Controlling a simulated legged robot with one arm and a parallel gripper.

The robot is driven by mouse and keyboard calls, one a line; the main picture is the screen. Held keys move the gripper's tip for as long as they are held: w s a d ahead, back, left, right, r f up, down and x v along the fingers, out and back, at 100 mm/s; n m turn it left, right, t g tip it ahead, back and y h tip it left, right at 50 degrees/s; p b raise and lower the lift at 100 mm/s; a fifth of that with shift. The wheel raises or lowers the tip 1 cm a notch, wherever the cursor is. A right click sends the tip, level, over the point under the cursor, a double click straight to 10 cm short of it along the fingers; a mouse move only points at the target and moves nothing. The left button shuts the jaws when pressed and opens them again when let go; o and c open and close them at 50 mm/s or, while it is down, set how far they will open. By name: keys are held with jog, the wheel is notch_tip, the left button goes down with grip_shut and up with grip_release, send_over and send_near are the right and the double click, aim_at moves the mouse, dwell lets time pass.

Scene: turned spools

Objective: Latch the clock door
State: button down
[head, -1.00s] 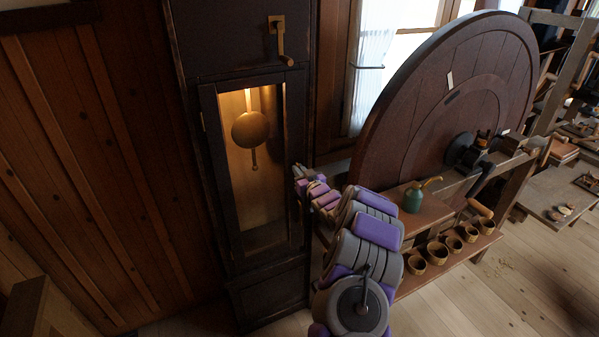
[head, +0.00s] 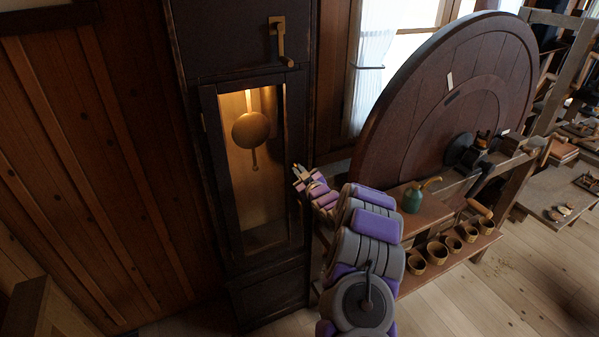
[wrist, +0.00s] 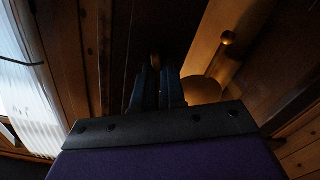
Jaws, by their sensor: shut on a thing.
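The tall dark clock has a glazed door (head: 211,150) with a dark frame. I cannot tell whether the door sits flush or slightly ajar. A brass latch (head: 279,40) is on the clock body above the door's upper right corner, its arm hanging down with a knob at the lower end. My gripper (head: 299,173) is at the door's right edge, well below the latch. In the wrist view my gripper (wrist: 157,82) is shut on a small brownish knob (wrist: 155,61), mostly hidden between the dark fingers. It looks like the door's knob.
A brass pendulum (head: 251,130) hangs behind the glass. Right of my arm, a large wooden wheel (head: 430,110) stands over a bench with a green sprayer (head: 412,200) and several small cups (head: 437,252). Bare floor (head: 500,290) lies at lower right.

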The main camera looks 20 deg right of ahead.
jog(key=shift+a+f+n+b, duration=0.1)
jog(key=shift+f+n+b, duration=0.1)
jog(key=shift+n+b, duration=2.55)
jog(key=shift+a+f+n+b, duration=0.15)
jog(key=shift+n+b, duration=1.6)
jog(key=shift+n, duration=1.9)
jog(key=c, duration=1.2)
grip_release()
jog(key=shift+r, duration=0.1)
jog(key=shift+d, duration=0.1)
